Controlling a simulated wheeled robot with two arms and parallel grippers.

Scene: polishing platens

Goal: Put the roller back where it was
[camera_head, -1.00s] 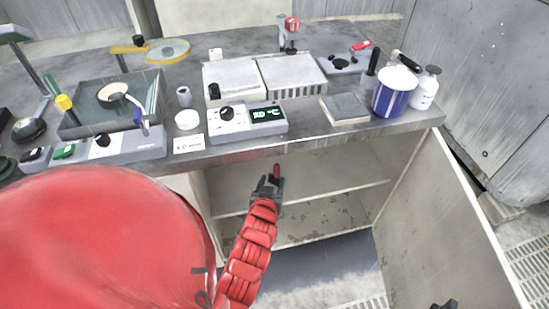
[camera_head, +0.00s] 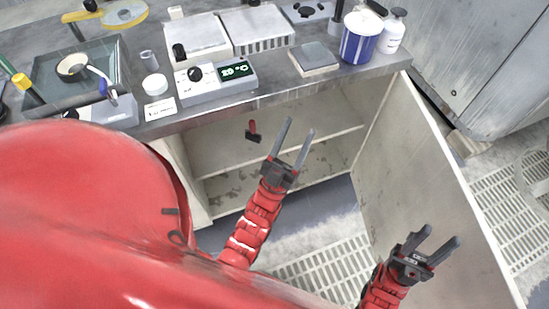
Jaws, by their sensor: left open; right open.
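A small roller with a red handle and a black head (camera_head: 253,132) is inside the open cabinet under the bench, on its upper shelf (camera_head: 300,146). My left gripper (camera_head: 299,126) is open and empty, in front of the cabinet and just to the right of the roller, with a visible gap between them. My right gripper (camera_head: 441,236) is open and empty, in front of the open cabinet door (camera_head: 425,190) at the lower right.
The open door bounds free space on the right.

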